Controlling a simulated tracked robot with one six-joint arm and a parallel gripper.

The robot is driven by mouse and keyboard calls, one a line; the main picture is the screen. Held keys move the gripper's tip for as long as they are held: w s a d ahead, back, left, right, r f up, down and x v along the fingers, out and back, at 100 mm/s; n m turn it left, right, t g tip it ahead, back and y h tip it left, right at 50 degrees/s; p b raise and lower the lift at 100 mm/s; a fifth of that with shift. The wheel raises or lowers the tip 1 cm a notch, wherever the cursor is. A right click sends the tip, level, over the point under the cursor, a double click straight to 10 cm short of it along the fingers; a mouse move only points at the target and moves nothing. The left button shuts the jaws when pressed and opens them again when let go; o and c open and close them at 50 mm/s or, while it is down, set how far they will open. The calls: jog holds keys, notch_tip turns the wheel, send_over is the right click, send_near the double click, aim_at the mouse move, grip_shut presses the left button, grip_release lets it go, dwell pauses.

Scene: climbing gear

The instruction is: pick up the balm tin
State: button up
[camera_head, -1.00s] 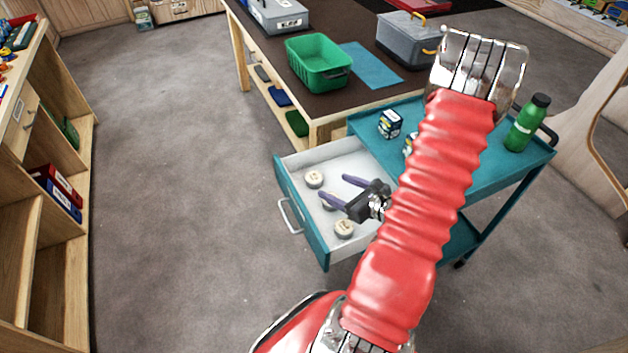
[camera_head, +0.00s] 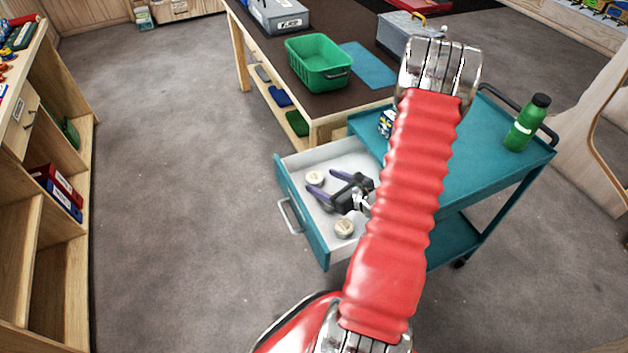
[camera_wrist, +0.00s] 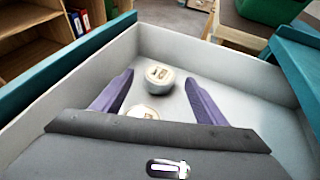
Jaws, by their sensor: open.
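Round pale tins with small printed labels lie in the open white drawer; I cannot read which is the balm tin. In the head view one tin (camera_head: 315,178) lies toward the back and another tin (camera_head: 344,227) toward the front. My gripper (camera_head: 320,181) is open over the drawer, its purple fingers pointing at the back tin. In the wrist view a tin (camera_wrist: 158,80) stands between and just beyond the fingertips of my gripper (camera_wrist: 158,76), with nothing held. A further tin (camera_wrist: 142,112) lies nearer, between the fingers, partly hidden by the gripper body.
The drawer (camera_head: 300,225) sticks out of a teal cart (camera_head: 480,165), and its walls surround the tins. A green bottle (camera_head: 526,122) and a small box (camera_head: 386,122) stand on the cart. A table with a green bin (camera_head: 318,60) is behind. Floor at left is clear.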

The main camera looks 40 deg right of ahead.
aim_at(315, 177)
jog(key=shift+x, duration=1.9)
jog(key=shift+f, duration=0.1)
jog(key=shift+c, duration=0.3)
jog(key=c, duration=1.1)
